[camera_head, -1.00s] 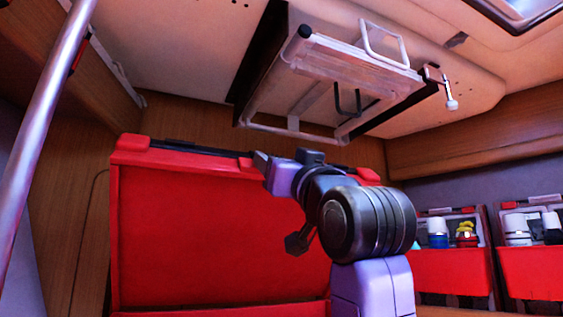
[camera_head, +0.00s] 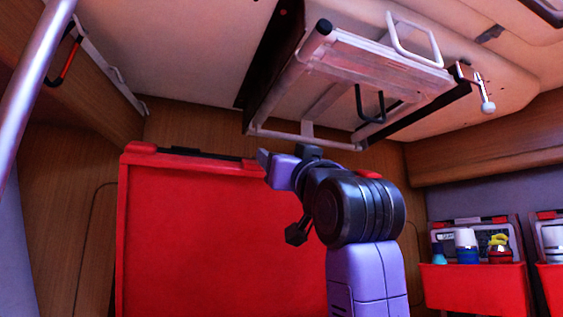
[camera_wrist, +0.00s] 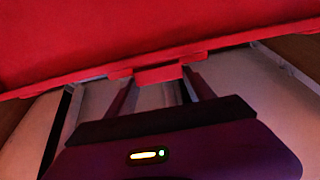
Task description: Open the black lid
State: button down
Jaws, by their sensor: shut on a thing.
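A large red panel (camera_head: 215,235) stands upright in the middle of the head view, with red tabs on its top edge. A black strip (camera_head: 195,153) runs along that edge; whether it belongs to the black lid I cannot tell. My gripper (camera_head: 262,160) is at the middle of the top edge. In the wrist view my gripper (camera_wrist: 158,84) is shut on a red tab (camera_wrist: 158,75) on the edge of the red panel (camera_wrist: 150,35). My arm hides the panel's right part in the head view. No separate black lid is clear.
A white metal frame (camera_head: 375,65) hangs from the ceiling just above my arm. A metal pole (camera_head: 30,80) is at left. Red bins (camera_head: 475,285) with bottles stand at right. Wooden walls (camera_head: 60,200) lie behind and at left.

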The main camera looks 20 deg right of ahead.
jog(key=shift+c, duration=1.8)
grip_release()
jog(key=shift+s+a+r, duration=0.2)
jog(key=shift+s+a, duration=0.05)
jog(key=b+v, duration=0.3)
jog(key=v, duration=0.4)
jog(key=shift+f, duration=0.3)
jog(key=shift+s, duration=0.15)
